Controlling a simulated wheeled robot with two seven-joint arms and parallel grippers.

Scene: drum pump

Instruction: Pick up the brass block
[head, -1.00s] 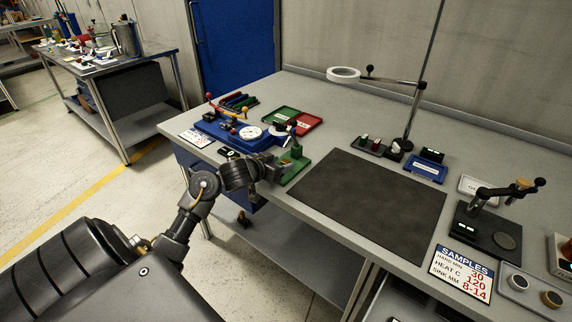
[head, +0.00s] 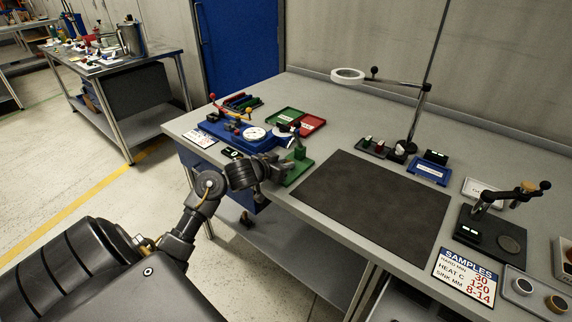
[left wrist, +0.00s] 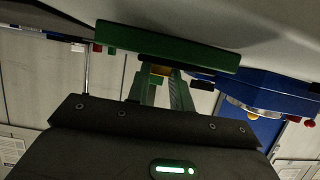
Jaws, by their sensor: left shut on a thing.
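A green stand (head: 298,171) with a short upright post sits at the front edge of the bench, left of the dark mat. My left gripper (head: 281,169) is at the front side of this stand. In the left wrist view, the stand's green plate (left wrist: 168,46) runs across the top. In the head view the gripper hides the block. My right gripper is not in view.
A blue fixture with a white dial (head: 254,133) stands close behind and left of the gripper. Green (head: 284,116) and red (head: 312,124) trays lie behind. The dark mat (head: 375,200) is bare. A ring lamp (head: 348,76) on an arm overhangs the bench.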

